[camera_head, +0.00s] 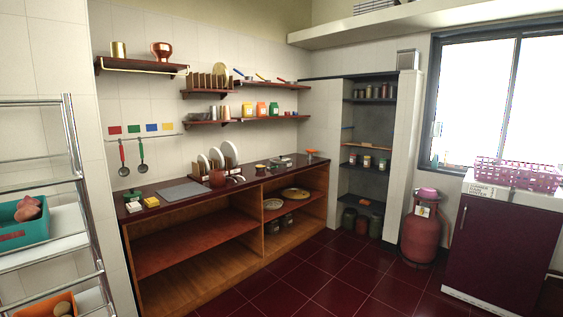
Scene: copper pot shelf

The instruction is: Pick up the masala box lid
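I cannot pick out the masala box lid for sure. On the right-hand inner shelf of the wooden counter lie a round flat metal piece (295,193) and a smaller round piece (272,204). Either may be a lid or a tray; they are too small to tell. A dark round dish-like thing (281,161) sits on the counter top towards its far end. Neither of my grippers shows in the head view.
The counter (163,212) runs along the tiled wall. A metal rack (78,150) with a teal bin (22,232) stands at the left. A red gas cylinder (418,240) and a maroon cabinet (500,245) are at the right. The red tiled floor (325,268) is clear.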

